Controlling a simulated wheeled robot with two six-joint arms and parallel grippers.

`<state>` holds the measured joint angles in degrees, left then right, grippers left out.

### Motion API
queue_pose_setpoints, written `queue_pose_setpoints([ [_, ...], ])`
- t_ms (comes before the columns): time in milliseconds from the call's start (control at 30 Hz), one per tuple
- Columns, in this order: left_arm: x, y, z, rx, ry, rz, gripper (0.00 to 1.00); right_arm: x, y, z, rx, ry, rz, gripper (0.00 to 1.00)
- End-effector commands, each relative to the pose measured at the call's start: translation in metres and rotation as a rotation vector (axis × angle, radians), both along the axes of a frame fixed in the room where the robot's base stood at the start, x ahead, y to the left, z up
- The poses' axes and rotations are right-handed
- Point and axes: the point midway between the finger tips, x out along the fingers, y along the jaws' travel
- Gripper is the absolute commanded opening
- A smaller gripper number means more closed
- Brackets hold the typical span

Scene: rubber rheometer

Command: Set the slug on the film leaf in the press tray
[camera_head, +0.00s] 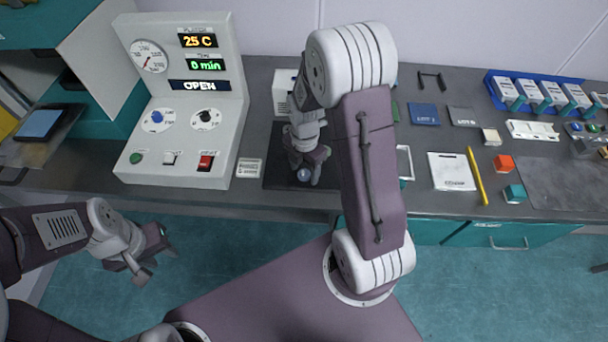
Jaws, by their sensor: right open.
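My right gripper (305,180) is open, low over a dark mat (279,178) on the bench. A small round grey-blue piece (303,175), possibly the slug, shows at its fingertips. I cannot tell whether the fingers touch it. A blue sheet (40,124), which looks like the film leaf, lies flat on a grey tray (68,124) at the far left, at the teal press (112,115). My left gripper (150,262) is empty, its fingers spread, over the floor in front of the bench.
A control console (185,100) reading 25 C, 0 min and OPEN stands between press and mat. My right arm hides part of the bench.

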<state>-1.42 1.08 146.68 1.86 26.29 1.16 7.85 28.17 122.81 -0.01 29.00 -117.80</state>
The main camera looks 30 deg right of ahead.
Motion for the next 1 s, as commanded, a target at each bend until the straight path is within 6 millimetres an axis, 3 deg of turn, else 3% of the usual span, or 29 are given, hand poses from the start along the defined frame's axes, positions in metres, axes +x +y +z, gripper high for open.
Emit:
queue_pose_setpoints([
  [67, 0.0, 0.0, 0.0, 0.0, 0.0, 0.0, 0.36, 0.0, 0.0, 0.0, 0.0, 0.0, 0.0, 0.56],
  [267, 0.0, 0.0, 0.0, 0.0, 0.0, 0.0, 0.36, 0.0, 0.0, 0.001, 0.0, 0.0, 0.0, 0.01],
  [633, 0.0, 0.0, 0.001, 0.0, 0.0, 0.0, 0.36, 0.001, 0.0, 0.007, 0.0, -0.002, 0.0, 0.0],
  [867, 0.0, 0.0, 0.003, 0.0, 0.0, 0.0, 0.36, 0.002, 0.0, 0.045, -0.001, -0.007, 0.0, 0.0],
  [1000, 0.0, 0.0, 0.001, 0.0, 0.0, 0.0, 0.36, -0.025, -0.021, 0.061, -0.001, -0.004, -0.007, 0.0],
])
